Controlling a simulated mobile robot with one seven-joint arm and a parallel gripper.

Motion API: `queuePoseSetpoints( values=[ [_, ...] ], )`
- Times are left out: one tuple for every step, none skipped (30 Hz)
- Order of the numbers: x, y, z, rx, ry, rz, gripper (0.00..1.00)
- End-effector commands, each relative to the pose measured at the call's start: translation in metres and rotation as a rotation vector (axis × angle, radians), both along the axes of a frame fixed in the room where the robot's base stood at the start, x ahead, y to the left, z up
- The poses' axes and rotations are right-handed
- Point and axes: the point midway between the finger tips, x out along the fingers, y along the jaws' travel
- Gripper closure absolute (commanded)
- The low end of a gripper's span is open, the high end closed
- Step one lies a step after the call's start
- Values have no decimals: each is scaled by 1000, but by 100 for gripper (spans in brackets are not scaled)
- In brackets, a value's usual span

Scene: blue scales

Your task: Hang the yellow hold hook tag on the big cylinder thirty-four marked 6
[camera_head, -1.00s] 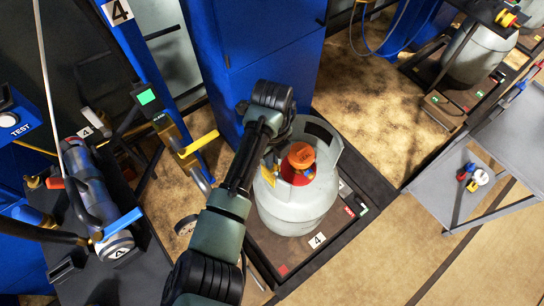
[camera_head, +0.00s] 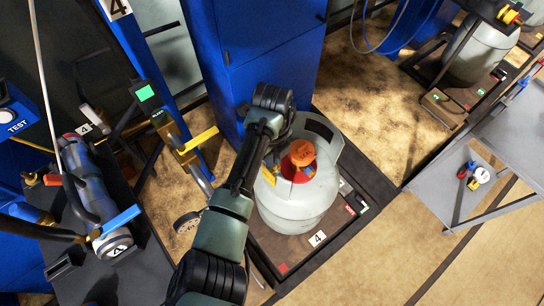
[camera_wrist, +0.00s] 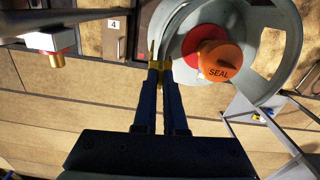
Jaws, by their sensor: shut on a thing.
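A big grey-white gas cylinder (camera_head: 295,207) stands upright on a dark platform marked 4; I see no 6 on it. Its open collar shows in the wrist view (camera_wrist: 281,45), around a red valve part and an orange cap marked SEAL (camera_wrist: 222,62). My gripper (camera_wrist: 159,66) is shut on a thin yellow piece (camera_wrist: 151,50), apparently the yellow hook tag, at the collar's rim. Yellow also shows in the head view (camera_head: 268,179) beside the collar, partly behind my arm. I cannot tell whether the tag hooks over the rim or only touches it.
A blue cabinet (camera_head: 262,80) stands close behind the cylinder. A dark bench at left bears a smaller lying cylinder (camera_head: 88,185). Another grey cylinder (camera_head: 476,52) stands at the far right. A grey table (camera_head: 440,195) at right holds small coloured items. Floor at lower right is clear.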

Motion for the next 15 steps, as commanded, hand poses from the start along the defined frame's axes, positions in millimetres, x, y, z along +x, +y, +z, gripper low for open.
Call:
queuePoseSetpoints(
  values=[
    [0,0,-3,0,0,0,100],
    [0,0,-4,0,0,0,100],
    [0,0,-5,0,0,0,100],
    [0,0,-7,0,0,0,100],
    [0,0,-8,0,1,0,100],
    [-1,0,-9,0,1,0,100],
    [-1,0,-10,0,1,0,100],
    [-1,0,-12,0,3,0,100],
    [-1,-1,-13,0,4,0,100],
    [-2,-1,-14,0,4,0,100],
    [-2,-1,-16,0,5,0,100],
    [-2,-1,-17,0,6,0,100],
    [-2,-1,-18,1,7,0,100],
    [-3,-1,-19,1,7,0,100],
    [-3,0,-20,1,7,0,100]
  ],
)
